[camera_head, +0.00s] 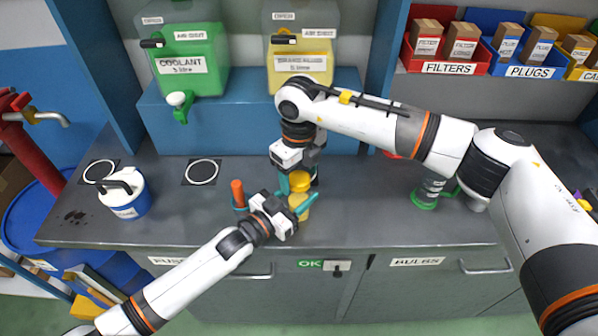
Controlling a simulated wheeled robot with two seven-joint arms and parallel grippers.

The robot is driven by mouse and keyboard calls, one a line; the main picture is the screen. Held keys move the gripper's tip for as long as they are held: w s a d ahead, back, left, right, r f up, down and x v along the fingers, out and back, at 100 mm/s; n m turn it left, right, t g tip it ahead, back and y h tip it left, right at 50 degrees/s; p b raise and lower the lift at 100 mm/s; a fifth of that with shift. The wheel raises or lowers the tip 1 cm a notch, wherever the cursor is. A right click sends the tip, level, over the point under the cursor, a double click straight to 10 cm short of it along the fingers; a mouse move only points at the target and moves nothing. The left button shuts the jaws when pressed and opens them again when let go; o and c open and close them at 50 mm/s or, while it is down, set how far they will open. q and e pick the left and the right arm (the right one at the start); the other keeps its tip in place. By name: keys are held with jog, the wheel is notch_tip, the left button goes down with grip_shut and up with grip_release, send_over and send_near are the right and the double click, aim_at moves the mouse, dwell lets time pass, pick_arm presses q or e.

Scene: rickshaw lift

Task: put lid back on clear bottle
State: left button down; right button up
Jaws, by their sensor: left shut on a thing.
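A small yellowish bottle (301,212) is on the bench near its front edge, partly hidden by my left gripper. My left gripper (299,204) reaches in from the left and is shut on the bottle, its teal fingers at the bottle's sides. A yellow lid (300,180) is just above the bottle, and I cannot tell whether it touches the bottle's mouth. My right gripper (298,183) points down from above, with a teal finger beside the lid. Whether it grips the lid is unclear.
A blue and white jug (125,194) stands at the left. An orange-topped tool (238,194) stands left of my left gripper. A green-based clear object (428,192) is at the right. Coolant (187,66) and yellow-liquid (302,68) tanks stand behind.

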notch_tip(320, 180, up, 12)
dwell(0.7)
pick_arm(q)
jog(key=c, duration=0.6)
grip_release()
jog(key=b+v, duration=0.2)
jog(key=v, duration=0.9)
jog(key=shift+a, duration=0.1)
jog(key=shift+s+a, duration=0.25)
jog(key=shift+s, duration=0.1)
pick_arm(e)
notch_tip(320, 180, down, 2)
jog(key=shift+f, duration=0.15)
